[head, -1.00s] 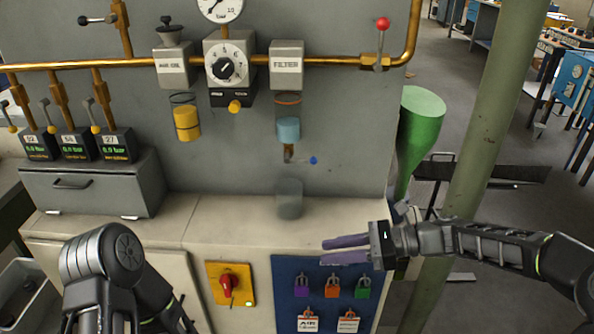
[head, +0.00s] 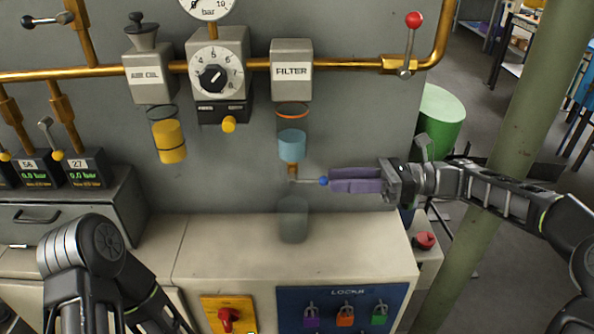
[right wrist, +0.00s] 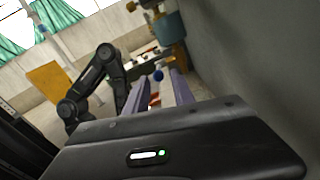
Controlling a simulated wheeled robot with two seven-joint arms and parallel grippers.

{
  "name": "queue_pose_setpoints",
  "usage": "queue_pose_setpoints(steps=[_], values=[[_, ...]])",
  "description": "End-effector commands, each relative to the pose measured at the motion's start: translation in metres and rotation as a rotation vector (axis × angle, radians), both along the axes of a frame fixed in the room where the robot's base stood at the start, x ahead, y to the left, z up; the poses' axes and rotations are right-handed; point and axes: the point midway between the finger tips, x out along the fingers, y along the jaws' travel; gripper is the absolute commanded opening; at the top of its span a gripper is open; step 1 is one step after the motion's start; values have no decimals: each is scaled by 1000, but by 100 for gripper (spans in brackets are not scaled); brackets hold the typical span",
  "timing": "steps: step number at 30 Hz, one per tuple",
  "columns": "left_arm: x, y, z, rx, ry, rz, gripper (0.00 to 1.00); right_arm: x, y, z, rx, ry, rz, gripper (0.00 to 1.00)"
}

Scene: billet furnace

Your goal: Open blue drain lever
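The blue drain lever's ball tip (head: 323,181) sits at the end of a thin arm that sticks out to the right under the filter's light blue bowl (head: 292,145). My right gripper (head: 334,180) points left at it, its purple fingertips just at the ball. In the right wrist view the two fingers stand apart, and the blue ball (right wrist: 158,75) shows in the gap at or just past the tips. Contact cannot be told. My left arm is at the lower left; its gripper is not in view.
A grey translucent cup (head: 292,219) stands on the ledge below the lever. A red-knobbed valve lever (head: 412,20) is on the brass pipe above. A lockout board (head: 337,297) with padlocks is below. The grey wall is close behind the fingers.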

Motion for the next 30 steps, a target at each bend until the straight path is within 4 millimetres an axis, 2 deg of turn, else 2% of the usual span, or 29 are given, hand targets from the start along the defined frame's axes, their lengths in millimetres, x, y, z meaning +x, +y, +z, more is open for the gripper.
queue_pose_setpoints(steps=[11,24,30], values=[[0,0,-1,0,1,0,36,0,7,-1,0,0,1,30],[0,0,-5,0,1,0,36,0,68,-1,-1,0,2,30],[0,0,-5,0,1,0,36,0,78,-1,0,0,0,30]])
